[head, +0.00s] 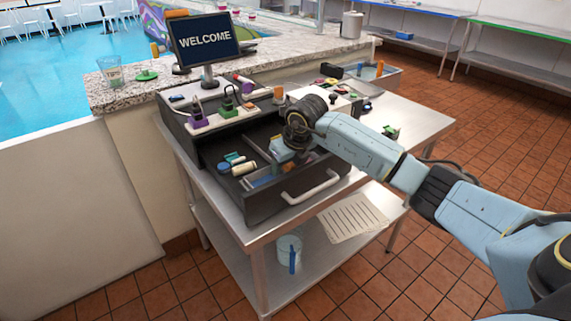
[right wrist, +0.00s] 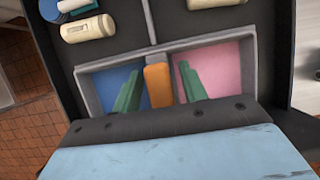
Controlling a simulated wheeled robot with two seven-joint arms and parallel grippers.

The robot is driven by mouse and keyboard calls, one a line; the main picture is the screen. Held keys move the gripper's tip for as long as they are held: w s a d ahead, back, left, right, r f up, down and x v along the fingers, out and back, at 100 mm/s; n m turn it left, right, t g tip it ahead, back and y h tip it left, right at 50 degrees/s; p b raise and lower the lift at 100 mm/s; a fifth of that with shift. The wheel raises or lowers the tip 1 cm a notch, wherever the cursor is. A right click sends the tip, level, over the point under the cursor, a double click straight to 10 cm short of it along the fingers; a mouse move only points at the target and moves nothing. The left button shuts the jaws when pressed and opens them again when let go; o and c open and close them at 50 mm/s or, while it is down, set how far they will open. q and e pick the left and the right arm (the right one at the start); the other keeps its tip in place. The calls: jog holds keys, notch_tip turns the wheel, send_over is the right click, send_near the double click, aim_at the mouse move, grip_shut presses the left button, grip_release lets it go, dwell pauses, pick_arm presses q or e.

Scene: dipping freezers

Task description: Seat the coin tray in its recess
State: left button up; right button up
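The coin tray (right wrist: 82,88) is a grey-rimmed tray with a blue compartment and a pink one, and an orange grip (right wrist: 158,86) between them. It sits in the open black drawer (head: 262,208), skewed against the drawer's divider in the right wrist view. In the head view only part of the tray (head: 262,181) shows beside my arm. My right gripper (right wrist: 158,70) is over the tray with its green fingers on either side of the orange grip, with a small gap visible on each side. I cannot make out the recess edges. My left gripper is out of view.
White and coloured tubes (head: 243,168) lie in the drawer beside the tray. Several small items stand on the drawer unit's top (head: 215,121). A welcome screen (head: 206,40) stands behind on the stone counter.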

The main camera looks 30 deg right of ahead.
jog(key=shift+o, duration=0.2)
jog(key=v, duration=1.3)
jog(key=shift+r+p, duration=0.2)
jog(key=shift+p, duration=0.15)
